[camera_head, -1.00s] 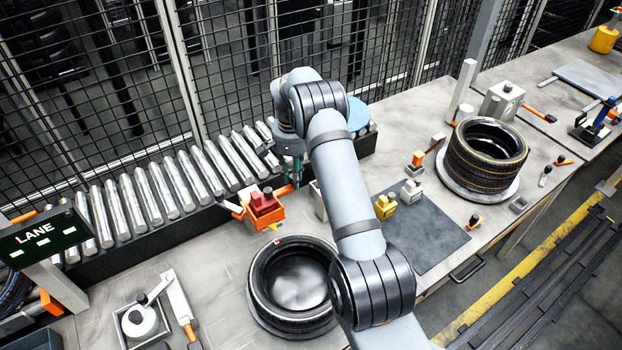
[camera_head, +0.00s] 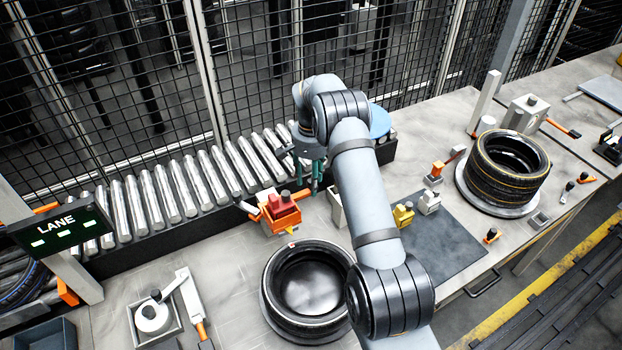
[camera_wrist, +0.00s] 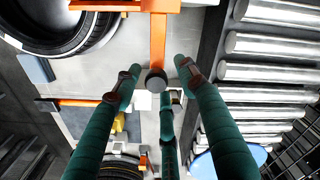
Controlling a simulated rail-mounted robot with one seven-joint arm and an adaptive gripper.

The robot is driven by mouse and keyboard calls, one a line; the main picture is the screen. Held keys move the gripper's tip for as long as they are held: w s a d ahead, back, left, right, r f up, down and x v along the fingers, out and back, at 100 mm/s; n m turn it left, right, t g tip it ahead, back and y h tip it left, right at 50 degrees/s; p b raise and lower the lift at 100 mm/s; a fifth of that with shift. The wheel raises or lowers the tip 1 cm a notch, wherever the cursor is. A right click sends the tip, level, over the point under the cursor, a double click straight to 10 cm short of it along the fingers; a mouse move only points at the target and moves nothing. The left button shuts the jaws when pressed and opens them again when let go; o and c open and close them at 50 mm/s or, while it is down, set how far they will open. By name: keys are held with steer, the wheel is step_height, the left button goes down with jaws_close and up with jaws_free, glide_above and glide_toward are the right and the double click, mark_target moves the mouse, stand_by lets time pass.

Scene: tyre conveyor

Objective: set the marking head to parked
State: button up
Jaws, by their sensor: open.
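The apparent marking head is an orange unit (camera_head: 282,217) with red blocks on top, on the bench beside the roller conveyor. An orange arm (camera_head: 302,195) with a dark end sticks out on its right side. In the wrist view this orange arm (camera_wrist: 158,35) runs down from the top and ends in a dark round knob (camera_wrist: 155,80). My gripper (camera_head: 312,188) is at this arm's end, its teal fingers pointing down. In the wrist view my gripper (camera_wrist: 157,73) is open, with fingers on both sides of the knob. Whether they touch it I cannot tell.
A roller conveyor (camera_head: 178,187) and mesh fence stand behind. A tyre (camera_head: 308,285) lies in front of the orange unit. Stacked tyres (camera_head: 507,170) stand to the right. Small yellow (camera_head: 403,215) and white blocks (camera_head: 429,202) sit near a dark mat (camera_head: 440,250).

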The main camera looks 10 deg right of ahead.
steer(key=shift+r, duration=0.1)
step_height(320, 180, up, 12)
stand_by(0.4)
steer(key=shift+f, duration=0.2)
